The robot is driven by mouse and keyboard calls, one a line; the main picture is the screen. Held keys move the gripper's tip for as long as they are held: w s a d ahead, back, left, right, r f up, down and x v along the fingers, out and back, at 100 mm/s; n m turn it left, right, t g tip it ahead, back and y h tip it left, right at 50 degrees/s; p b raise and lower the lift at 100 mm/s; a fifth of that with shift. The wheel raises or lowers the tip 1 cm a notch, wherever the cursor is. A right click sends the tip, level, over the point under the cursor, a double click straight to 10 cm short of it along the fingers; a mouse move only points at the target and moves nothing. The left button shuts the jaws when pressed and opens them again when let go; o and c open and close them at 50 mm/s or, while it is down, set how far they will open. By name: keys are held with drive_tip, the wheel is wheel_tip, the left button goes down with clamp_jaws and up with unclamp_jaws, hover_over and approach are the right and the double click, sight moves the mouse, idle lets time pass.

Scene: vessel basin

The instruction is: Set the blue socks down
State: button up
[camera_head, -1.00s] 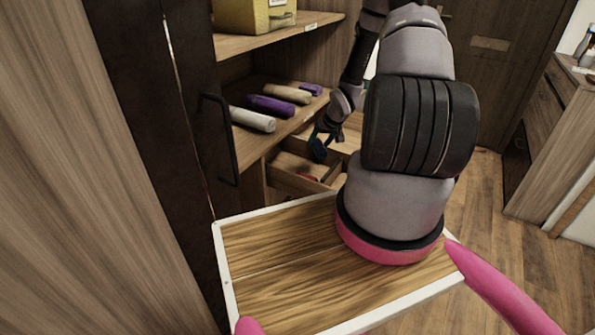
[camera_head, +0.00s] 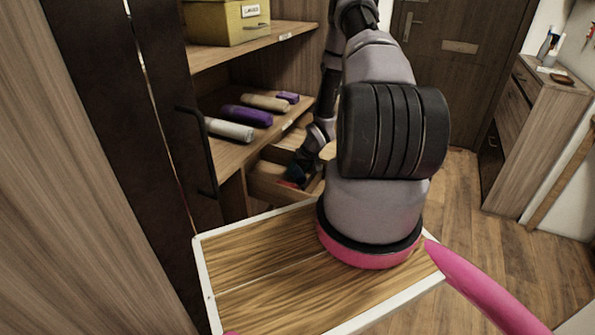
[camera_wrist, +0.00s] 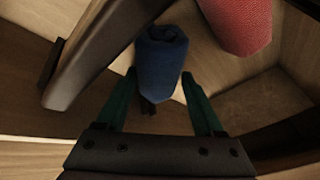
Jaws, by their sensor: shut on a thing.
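The blue socks (camera_wrist: 162,58) are a rolled dark-blue bundle between the two green fingers of my gripper (camera_wrist: 159,76) in the wrist view. My gripper is shut on them. They are held in or just over the open drawer (camera_head: 268,184) below the shelves. A red rolled bundle (camera_wrist: 236,22) lies in the drawer just right of them in the wrist view. In the head view the socks are small and dark, partly hidden by my gripper. I cannot tell whether they touch the drawer floor.
Wooden dividers split the drawer. Above it a shelf holds white (camera_head: 229,129), purple (camera_head: 247,115) and tan (camera_head: 265,102) rolls. A yellow box (camera_head: 226,22) stands on the higher shelf. A dark door with a handle (camera_head: 196,150) stands at left. Open floor lies at right.

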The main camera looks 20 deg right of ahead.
drive_tip(key=o, duration=1.3)
drive_tip(key=v, duration=1.2)
drive_tip(key=shift+r, duration=0.2)
drive_tip(key=s+a+r+m+h, duration=0.1)
drive_tip(key=s+a+r+h, duration=0.1)
drive_tip(key=r, duration=1.4)
drive_tip(key=s+a+r+h, duration=0.1)
drive_tip(key=a+r+h, duration=0.1)
drive_tip(key=r, duration=1.4)
drive_tip(key=s+a+r+y, duration=0.1)
drive_tip(key=s+a+r, duration=0.3)
drive_tip(key=s+r, duration=0.1)
drive_tip(key=s+a+r+t+y, duration=0.1)
drive_tip(key=s+a+r, duration=0.4)
drive_tip(key=s, duration=0.3)
drive_tip(key=s+a+r+m+t+y, duration=0.1)
drive_tip(key=s+a+r+y, duration=0.1)
drive_tip(key=s+a+r, duration=0.3)
drive_tip(key=shift+s+r, duration=0.4)
drive_tip(key=shift+s, duration=0.2)
drive_tip(key=shift+s+r, duration=0.4)
drive_tip(key=shift+s, duration=0.2)
drive_tip(key=shift+d, duration=0.1)
